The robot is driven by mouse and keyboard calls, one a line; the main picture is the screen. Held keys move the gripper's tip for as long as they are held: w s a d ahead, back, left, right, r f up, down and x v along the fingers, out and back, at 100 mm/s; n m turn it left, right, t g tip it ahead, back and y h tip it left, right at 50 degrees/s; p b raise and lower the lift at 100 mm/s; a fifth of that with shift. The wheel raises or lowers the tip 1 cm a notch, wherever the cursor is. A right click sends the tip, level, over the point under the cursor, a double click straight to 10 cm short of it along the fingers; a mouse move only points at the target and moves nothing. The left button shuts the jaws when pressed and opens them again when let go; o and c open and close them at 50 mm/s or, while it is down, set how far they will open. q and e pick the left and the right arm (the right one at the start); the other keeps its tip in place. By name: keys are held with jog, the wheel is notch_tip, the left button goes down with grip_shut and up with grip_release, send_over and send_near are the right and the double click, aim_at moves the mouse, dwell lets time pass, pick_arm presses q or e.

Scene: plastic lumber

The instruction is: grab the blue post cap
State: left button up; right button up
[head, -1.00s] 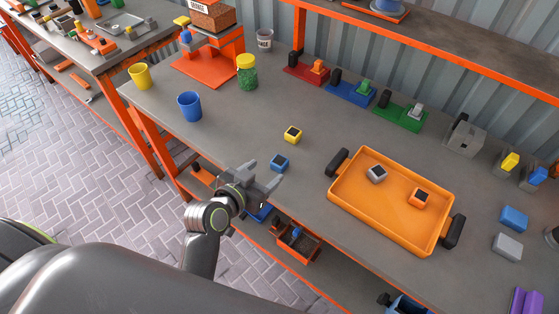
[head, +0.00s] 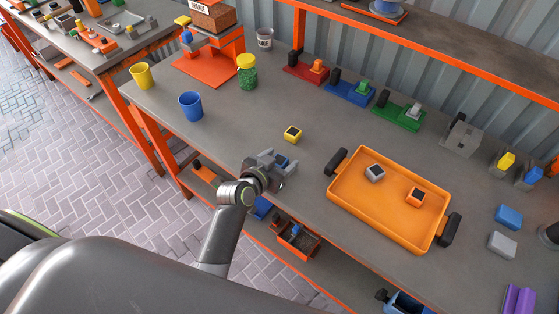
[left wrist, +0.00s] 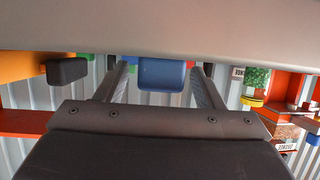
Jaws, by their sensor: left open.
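The blue post cap (head: 282,162) sits on the grey workbench, near its front edge and left of the orange tray. It is partly hidden by my left gripper (head: 280,160) in the head view. In the left wrist view the blue cap (left wrist: 162,75) shows between the two fingers of my left gripper (left wrist: 160,82), with gaps at both sides. The left gripper is open and low over the bench at the cap. My right gripper is out of view.
A yellow cap (head: 293,134) stands just behind the blue one. The orange tray (head: 377,219) to the right holds a grey cap (head: 374,173) and an orange cap (head: 415,197). A blue cup (head: 191,107) stands at the left. The bench around the blue cup is clear.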

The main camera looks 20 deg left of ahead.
pick_arm(q)
jog(key=c, duration=1.1)
jog(key=shift+o, duration=0.2)
jog(key=shift+r, duration=0.15)
